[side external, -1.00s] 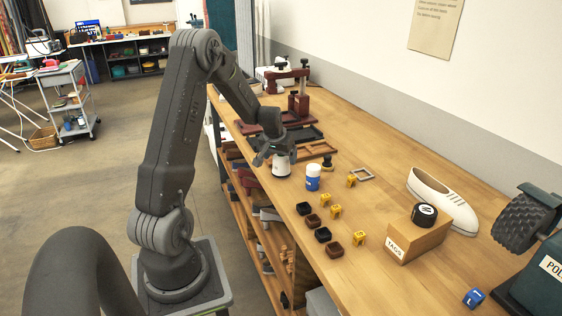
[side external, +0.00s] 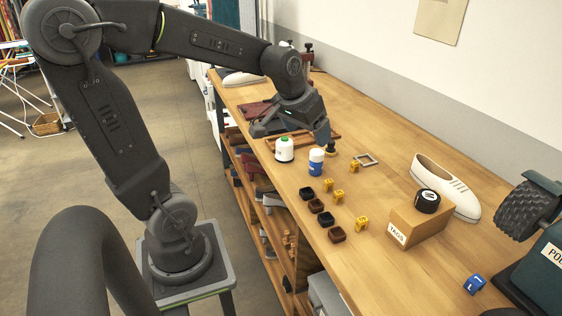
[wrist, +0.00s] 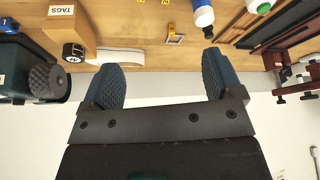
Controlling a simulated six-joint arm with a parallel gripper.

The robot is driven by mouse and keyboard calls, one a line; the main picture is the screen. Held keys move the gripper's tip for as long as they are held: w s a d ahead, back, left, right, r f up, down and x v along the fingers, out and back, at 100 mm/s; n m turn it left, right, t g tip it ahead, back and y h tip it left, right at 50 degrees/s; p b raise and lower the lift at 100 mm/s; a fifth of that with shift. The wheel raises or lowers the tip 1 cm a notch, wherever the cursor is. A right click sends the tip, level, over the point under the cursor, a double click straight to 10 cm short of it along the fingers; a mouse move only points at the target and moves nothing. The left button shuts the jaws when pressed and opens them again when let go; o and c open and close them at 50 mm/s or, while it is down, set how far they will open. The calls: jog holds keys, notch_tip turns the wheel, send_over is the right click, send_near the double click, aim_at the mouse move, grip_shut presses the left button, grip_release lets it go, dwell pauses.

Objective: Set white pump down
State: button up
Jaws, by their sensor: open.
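A second white shoe (side external: 243,79) shows at the far end, partly behind my arm. My gripper (side external: 293,128) is open and empty above the middle of the bench, tilted toward the wall. In the wrist view its fingers stand wide apart with nothing between them, and the near shoe (wrist: 117,56) shows beyond the left finger. A white bottle with a green cap (side external: 284,150) stands upright on the bench, below and apart from my gripper.
A blue-and-white bottle (side external: 316,163) stands beside the green-capped one. Several small dark trays (side external: 317,206) and yellow blocks (side external: 339,197) lie in front. A wooden TAGS box (side external: 418,222) carries a black roll (side external: 427,201). A blue block (side external: 475,284) lies at front right.

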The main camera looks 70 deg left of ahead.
jog(key=s+d+r+m+t+h, duration=0.1)
jog(key=s+d+m, duration=0.3)
jog(key=s+d, duration=0.7)
jog(key=shift+d+h, duration=0.4)
jog(key=shift+d, duration=0.4)
